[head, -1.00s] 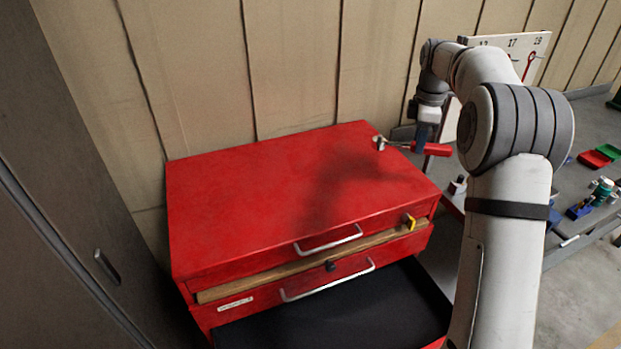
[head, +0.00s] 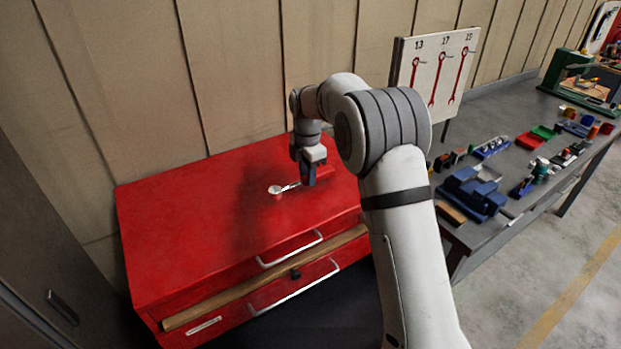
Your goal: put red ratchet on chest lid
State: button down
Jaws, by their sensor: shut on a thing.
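The red ratchet (head: 291,187) is in my gripper (head: 309,181), over the right half of the red chest lid (head: 175,215). Its round metal head points left and its red handle shows to the right of the jaws, partly hidden by them. The ratchet lies roughly level, very near the lid; I cannot tell whether it touches. My gripper points down and is shut on the ratchet. The left and front parts of the lid are bare.
A drawer handle (head: 290,249) and a wooden strip (head: 265,277) run along the chest front. A grey bench (head: 505,150) with several tools and blue holders (head: 472,193) stands to the right. A wrench board (head: 436,75) stands behind my arm. Wall panels rise behind the chest.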

jog(key=shift+f, duration=1.2)
jog(key=shift+f, duration=0.2)
jog(key=c, duration=1.1)
grip_release()
notch_tip(320, 180, up, 13)
jog(key=shift+f+b, duration=0.2)
jog(key=shift+b, duration=0.6)
